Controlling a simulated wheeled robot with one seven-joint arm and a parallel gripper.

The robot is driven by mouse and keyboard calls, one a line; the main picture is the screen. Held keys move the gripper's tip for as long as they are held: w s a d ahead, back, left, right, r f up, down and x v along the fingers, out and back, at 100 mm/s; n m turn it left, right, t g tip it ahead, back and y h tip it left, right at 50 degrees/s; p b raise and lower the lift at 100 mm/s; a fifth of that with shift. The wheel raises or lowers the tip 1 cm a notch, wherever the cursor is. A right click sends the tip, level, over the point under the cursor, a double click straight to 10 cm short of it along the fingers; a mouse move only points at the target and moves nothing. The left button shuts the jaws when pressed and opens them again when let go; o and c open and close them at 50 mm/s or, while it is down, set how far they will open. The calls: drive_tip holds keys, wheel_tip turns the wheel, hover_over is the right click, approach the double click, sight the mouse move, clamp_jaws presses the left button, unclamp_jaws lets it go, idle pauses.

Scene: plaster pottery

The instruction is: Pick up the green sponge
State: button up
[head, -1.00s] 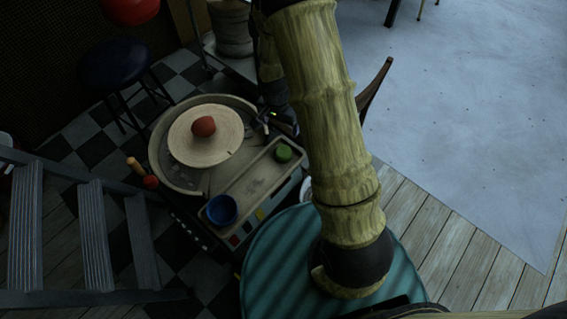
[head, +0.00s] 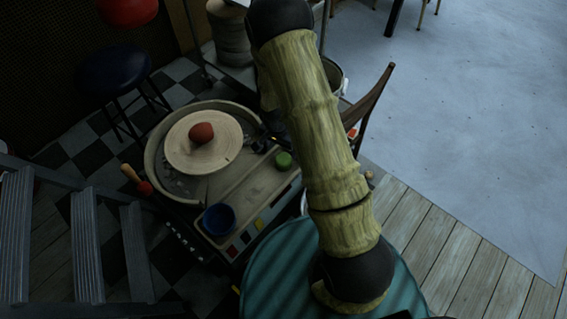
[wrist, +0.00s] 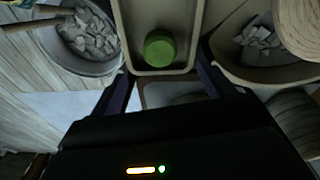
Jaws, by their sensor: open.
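The green sponge (head: 284,160) is a small round piece at the far right end of the beige tray (head: 246,187) beside the potter's wheel. In the wrist view the green sponge (wrist: 159,48) lies in the tray (wrist: 128,35), ahead of and between my two dark fingers. My gripper (wrist: 164,72) is open and empty. In the head view my gripper (head: 268,141) is small and dark, just above and left of the sponge, partly hidden by my arm. A gap between fingers and sponge cannot be measured.
A blue bowl (head: 219,219) stands at the tray's near end. A reddish clay lump (head: 201,132) sits on the wheel disc (head: 180,157). A wooden chair (head: 371,100) stands right of my arm. A bucket of pale pieces (wrist: 88,60) is left in the wrist view.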

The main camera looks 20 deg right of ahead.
sight(283, 159)
drive_tip(key=f, duration=0.3)
drive_tip(key=f+b, duration=0.1)
drive_tip(key=f, duration=0.1)
drive_tip(key=shift+w+d+f, duration=0.25)
drive_tip(key=f, duration=0.1)
drive_tip(key=f+b, duration=0.1)
drive_tip(key=f, duration=0.1)
drive_tip(key=f+b, duration=0.1)
drive_tip(key=f, duration=0.1)
drive_tip(key=shift+w+d+f, duration=0.1)
drive_tip(key=shift+w+d, duration=0.2)
drive_tip(key=shift+d, duration=0.1)
drive_tip(key=c, duration=1.1)
